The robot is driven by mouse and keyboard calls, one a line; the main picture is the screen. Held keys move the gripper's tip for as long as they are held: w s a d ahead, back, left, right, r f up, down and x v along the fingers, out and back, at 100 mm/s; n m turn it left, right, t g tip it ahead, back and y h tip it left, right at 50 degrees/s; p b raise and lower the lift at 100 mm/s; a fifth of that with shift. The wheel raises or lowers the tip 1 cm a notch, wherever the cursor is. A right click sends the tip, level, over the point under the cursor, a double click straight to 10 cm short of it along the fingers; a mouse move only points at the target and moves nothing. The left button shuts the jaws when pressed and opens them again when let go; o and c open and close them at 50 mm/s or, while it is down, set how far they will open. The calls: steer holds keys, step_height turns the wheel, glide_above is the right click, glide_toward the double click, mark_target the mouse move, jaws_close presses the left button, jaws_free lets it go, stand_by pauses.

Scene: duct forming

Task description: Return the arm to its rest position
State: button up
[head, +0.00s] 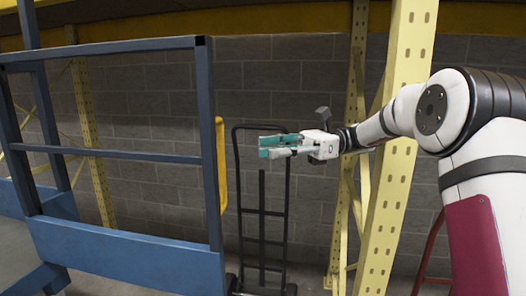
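My gripper (278,146) is in the middle of the head view, at the end of my white arm, which reaches in from the right. Its two fingers have teal pads and point left. A narrow gap seems to show between them, with no object seen in it. The view is too small and side-on to tell how far the fingers are apart. The gripper appears in front of the upper part of a black hand truck and touches nothing that I can make out.
A blue metal frame (125,251) with rails fills the left. The black hand truck (262,212) stands by the grey block wall (290,75). A yellow perforated rack post (400,120) rises close behind my arm. A yellow part (220,165) sits at the blue frame's right edge.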

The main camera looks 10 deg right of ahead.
stand_by(0.3)
steer(key=s+a+f+n+t+h, duration=0.2)
steer(key=s+h, duration=0.2)
steer(key=s, duration=0.3)
steer(key=s+a+f+n+t+h, duration=0.1)
steer(key=s+a+f+n+h, duration=0.1)
steer(key=s+h, duration=0.35)
steer(key=s+d+f+n+t+h, duration=0.3)
steer(key=s+d+n+h, duration=0.1)
steer(key=s, duration=0.4)
steer(key=s+d+f+n+t+h, duration=0.4)
steer(key=s+d+n, duration=0.3)
steer(key=s+d, duration=0.1)
steer(key=shift+s+d, duration=0.15)
steer(key=shift+d, duration=0.1)
